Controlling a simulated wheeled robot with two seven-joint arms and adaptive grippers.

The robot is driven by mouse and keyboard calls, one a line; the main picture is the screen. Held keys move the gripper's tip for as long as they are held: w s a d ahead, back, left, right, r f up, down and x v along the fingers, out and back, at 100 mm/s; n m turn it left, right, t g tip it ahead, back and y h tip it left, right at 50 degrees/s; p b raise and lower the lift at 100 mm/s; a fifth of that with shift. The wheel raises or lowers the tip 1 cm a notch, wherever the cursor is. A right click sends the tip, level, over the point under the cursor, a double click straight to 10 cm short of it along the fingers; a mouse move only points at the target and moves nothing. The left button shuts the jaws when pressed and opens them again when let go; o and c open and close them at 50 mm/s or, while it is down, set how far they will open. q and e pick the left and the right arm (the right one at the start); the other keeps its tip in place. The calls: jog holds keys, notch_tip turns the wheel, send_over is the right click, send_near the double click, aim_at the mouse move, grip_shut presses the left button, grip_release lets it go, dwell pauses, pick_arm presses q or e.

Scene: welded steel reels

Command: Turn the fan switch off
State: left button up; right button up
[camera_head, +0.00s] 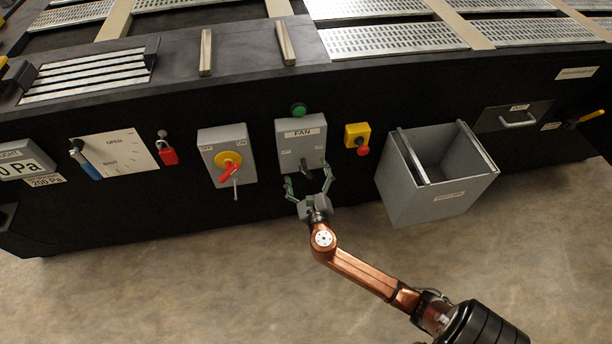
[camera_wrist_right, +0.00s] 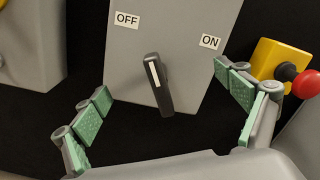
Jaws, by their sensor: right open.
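The fan switch is a black knob (camera_wrist_right: 158,85) with a white pointer line on a grey box (camera_head: 301,135) labelled FAN. In the right wrist view, OFF is at the upper left of the knob and ON at the upper right. The white line points up and slightly left, leaning more to the OFF side; I cannot tell its exact setting. My right gripper (camera_head: 310,184) is open just below the knob, its green-padded fingers (camera_wrist_right: 166,118) spread to either side of it, with no contact visible. My left gripper is not in view.
A yellow box with a red button (camera_head: 357,137) and an open grey bin (camera_head: 437,203) are to the right. A grey box with a red and yellow rotary switch (camera_head: 228,155) is to the left. A green button (camera_head: 298,109) sits above the fan box. Floor in front is clear.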

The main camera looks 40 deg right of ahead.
aim_at(306, 175)
jog(key=shift+o, duration=0.7)
jog(key=shift+s, duration=0.1)
jog(key=shift+p+v, duration=0.7)
jog(key=shift+v, duration=0.4)
jog(key=shift+p+v, duration=0.95)
jog(key=shift+v, duration=1.4)
